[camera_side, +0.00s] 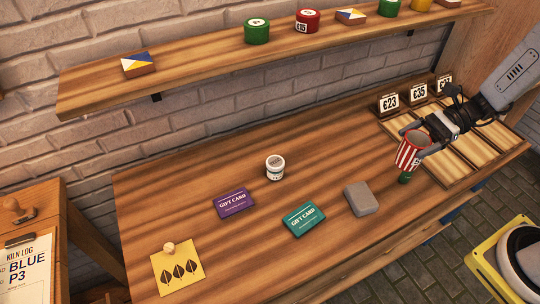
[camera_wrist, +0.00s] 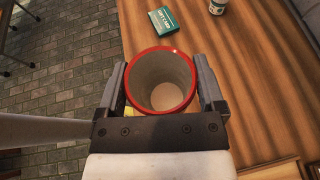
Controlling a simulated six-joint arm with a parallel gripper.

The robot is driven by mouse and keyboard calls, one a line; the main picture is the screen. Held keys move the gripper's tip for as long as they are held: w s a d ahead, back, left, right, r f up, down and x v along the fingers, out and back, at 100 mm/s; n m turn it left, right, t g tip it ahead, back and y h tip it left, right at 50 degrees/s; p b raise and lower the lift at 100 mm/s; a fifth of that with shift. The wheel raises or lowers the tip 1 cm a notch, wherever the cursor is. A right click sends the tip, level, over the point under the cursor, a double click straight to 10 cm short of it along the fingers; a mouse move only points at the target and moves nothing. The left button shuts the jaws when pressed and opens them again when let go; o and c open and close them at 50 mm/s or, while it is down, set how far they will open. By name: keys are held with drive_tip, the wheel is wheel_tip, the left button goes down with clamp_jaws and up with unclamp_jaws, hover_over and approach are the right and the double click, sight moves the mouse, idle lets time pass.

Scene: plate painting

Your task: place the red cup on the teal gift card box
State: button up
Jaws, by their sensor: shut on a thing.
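The red cup (camera_side: 407,155) has red and white stripes and a red rim; it is held above the right part of the table, tilted slightly in the side view. My gripper (camera_side: 428,147) is shut on it. In the wrist view, the fingers of my gripper (camera_wrist: 162,82) sit on either side of the cup (camera_wrist: 163,51), whose empty inside faces the camera. The teal gift card box (camera_side: 304,219) lies flat near the table's front edge, left of and apart from the cup. It also shows in the wrist view (camera_wrist: 163,20), beyond the cup. Its top is bare.
A grey block (camera_side: 361,199) lies just right of the teal box, and a purple gift card box (camera_side: 234,204) lies left of it. A white jar (camera_side: 275,167) stands behind. A green object (camera_side: 405,178) shows under the cup. Price signs (camera_side: 389,102) stand on the wooden tray behind.

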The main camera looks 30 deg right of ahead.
drive_tip(key=w+a+f+n+g, duration=0.1)
drive_tip(key=w+a, duration=0.1)
drive_tip(key=a, duration=1)
drive_tip(key=w+a+f+n+g, duration=0.1)
drive_tip(key=w+a+f, duration=0.1)
drive_tip(key=a, duration=1)
drive_tip(key=shift+a+f, duration=0.15)
drive_tip(key=shift+a, duration=0.25)
drive_tip(key=shift+f, duration=2.2)
drive_tip(key=shift+f, duration=0.1)
drive_tip(key=shift+f, duration=1.7)
drive_tip(key=shift+f, duration=0.1)
